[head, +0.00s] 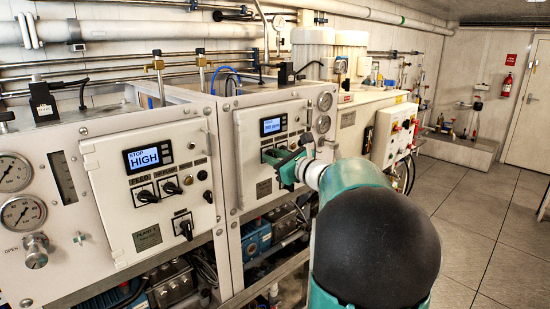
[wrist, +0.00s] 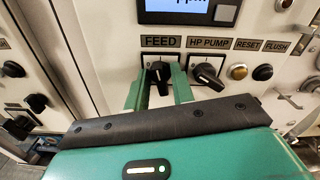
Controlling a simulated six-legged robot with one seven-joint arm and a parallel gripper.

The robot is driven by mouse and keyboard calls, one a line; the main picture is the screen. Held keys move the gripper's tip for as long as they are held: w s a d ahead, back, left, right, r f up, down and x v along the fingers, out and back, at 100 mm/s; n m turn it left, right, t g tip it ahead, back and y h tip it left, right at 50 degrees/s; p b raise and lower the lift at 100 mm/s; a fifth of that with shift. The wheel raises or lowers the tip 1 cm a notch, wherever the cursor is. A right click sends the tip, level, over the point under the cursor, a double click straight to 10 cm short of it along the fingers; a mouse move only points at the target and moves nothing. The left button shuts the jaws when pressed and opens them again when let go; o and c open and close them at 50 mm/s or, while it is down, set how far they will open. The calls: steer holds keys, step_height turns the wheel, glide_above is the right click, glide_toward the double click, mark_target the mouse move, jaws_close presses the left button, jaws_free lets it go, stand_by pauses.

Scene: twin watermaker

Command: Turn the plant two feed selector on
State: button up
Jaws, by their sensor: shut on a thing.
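The feed selector (wrist: 158,72) is a black rotary knob under the FEED label in the wrist view. My gripper (wrist: 159,82) has one green finger on each side of it and is shut on it. The knob's pointer looks roughly upright, partly hidden between the fingers. In the head view my gripper (head: 276,158) is at the farther white control panel (head: 252,192), where it hides the selector. That panel has a lit blue display (head: 272,126).
The HP PUMP selector (wrist: 208,75) is close to my right finger. The nearer panel (head: 118,205) has a display reading STOP HIGH. Clear tiled floor (head: 470,215) lies at the right.

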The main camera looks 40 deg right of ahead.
steer(key=shift+m, duration=1.3)
steer(key=o, duration=0.7)
steer(key=s, duration=1.4)
steer(key=shift+d, duration=0.25)
steer(key=shift+w, duration=0.1)
